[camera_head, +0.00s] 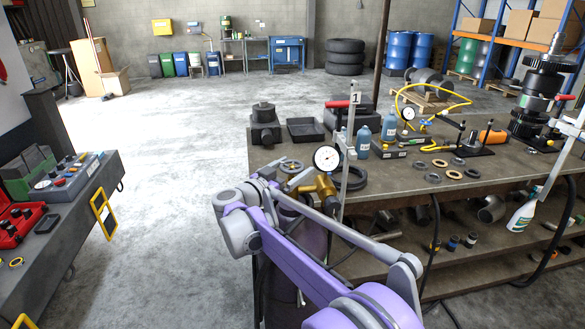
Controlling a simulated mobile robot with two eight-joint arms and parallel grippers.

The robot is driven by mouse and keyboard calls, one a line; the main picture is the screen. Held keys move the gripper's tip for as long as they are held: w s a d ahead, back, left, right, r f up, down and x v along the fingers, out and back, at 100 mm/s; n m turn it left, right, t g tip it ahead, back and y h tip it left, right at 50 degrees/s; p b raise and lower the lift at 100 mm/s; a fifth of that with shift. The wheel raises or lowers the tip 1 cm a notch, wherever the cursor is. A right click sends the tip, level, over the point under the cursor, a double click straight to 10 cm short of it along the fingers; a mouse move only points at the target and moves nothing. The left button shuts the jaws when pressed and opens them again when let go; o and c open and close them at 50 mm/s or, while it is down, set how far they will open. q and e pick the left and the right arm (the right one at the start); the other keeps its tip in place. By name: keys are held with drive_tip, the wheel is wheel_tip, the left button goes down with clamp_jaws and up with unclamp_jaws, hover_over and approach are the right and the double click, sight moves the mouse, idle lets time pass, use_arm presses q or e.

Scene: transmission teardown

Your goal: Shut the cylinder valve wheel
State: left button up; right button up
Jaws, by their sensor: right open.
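A grey spoked valve wheel (291,165) shows at the table's near left edge, left of a round white-faced gauge (326,157). A brass regulator body (325,190) sits just below the gauge. The dark cylinder (305,245) below is largely hidden behind my right arm. My right arm comes in from the lower right, and its gripper (272,181) is open, close below and left of the wheel. The fingers are small and partly hidden by the wrist, so I cannot tell whether they touch the wheel. My left gripper is not in view.
The workbench (400,203) holds metal rings, blue bottles (363,141), a black tray (305,130) and a red-handled clamp (350,104) on an upright bar near the gauge. Open floor (170,200) lies left of the bench.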

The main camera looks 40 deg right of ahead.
drive_tip(key=c, duration=1.1)
drive_tip(key=shift+m+g, duration=0.3)
drive_tip(key=shift+g, duration=0.1)
drive_tip(key=m+g, duration=0.1)
drive_tip(key=g, duration=0.2)
drive_tip(key=shift+m, duration=0.4)
drive_tip(key=shift+m+g+p, duration=0.55)
drive_tip(key=shift+m+g, duration=0.25)
drive_tip(key=shift+g, duration=0.4)
drive_tip(key=m+g+y+p, duration=0.1)
drive_tip(key=m+g, duration=0.2)
drive_tip(key=g, duration=0.1)
drive_tip(key=shift+r+g+p, duration=0.1)
drive_tip(key=shift+g+p, duration=0.2)
drive_tip(key=shift+p, duration=0.05)
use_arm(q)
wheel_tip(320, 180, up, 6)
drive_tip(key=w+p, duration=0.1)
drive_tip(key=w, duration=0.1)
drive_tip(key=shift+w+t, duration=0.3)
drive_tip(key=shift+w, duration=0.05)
use_arm(e)
drive_tip(key=shift+m+g+y, duration=0.9)
drive_tip(key=shift+m+g, duration=0.2)
drive_tip(key=shift+g, duration=0.4)
